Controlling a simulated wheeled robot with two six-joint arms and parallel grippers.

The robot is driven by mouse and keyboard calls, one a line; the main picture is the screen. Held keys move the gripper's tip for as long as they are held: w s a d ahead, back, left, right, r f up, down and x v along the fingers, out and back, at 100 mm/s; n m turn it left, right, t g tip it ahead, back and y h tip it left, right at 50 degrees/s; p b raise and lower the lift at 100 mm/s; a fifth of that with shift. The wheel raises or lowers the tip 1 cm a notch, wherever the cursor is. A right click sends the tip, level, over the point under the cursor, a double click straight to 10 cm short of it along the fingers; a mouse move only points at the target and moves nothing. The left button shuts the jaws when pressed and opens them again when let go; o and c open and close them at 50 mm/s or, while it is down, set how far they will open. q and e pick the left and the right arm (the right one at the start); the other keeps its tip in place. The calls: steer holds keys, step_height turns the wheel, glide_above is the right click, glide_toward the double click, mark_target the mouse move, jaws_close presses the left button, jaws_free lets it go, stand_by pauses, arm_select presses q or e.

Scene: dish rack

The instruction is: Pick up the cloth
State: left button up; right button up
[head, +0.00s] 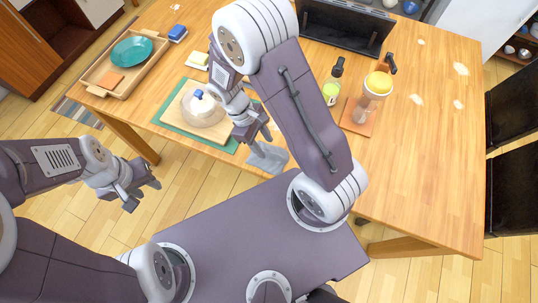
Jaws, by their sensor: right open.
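A grey-blue cloth (268,158) lies at the table's front edge and seems to hang over it. My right gripper (256,137) is open just above and beside the cloth's upper end. I cannot tell whether its fingers touch the cloth. My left gripper (146,196) is open and empty, in front of the table over the floor, well to the left of the cloth. My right arm hides part of the table behind the cloth.
A glass lid (203,109) rests on a board over a green mat (171,118) left of the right gripper. A tray (103,85) with a teal plate (132,51) is at left. A green bottle (332,88) and a yellow-topped jar (372,91) stand at right.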

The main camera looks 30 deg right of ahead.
mark_target(269, 152)
steer(key=x, duration=0.3)
steer(key=shift+s+f, duration=0.15)
steer(key=shift+f, duration=0.2)
jaws_close()
steer(key=shift+r, duration=0.2)
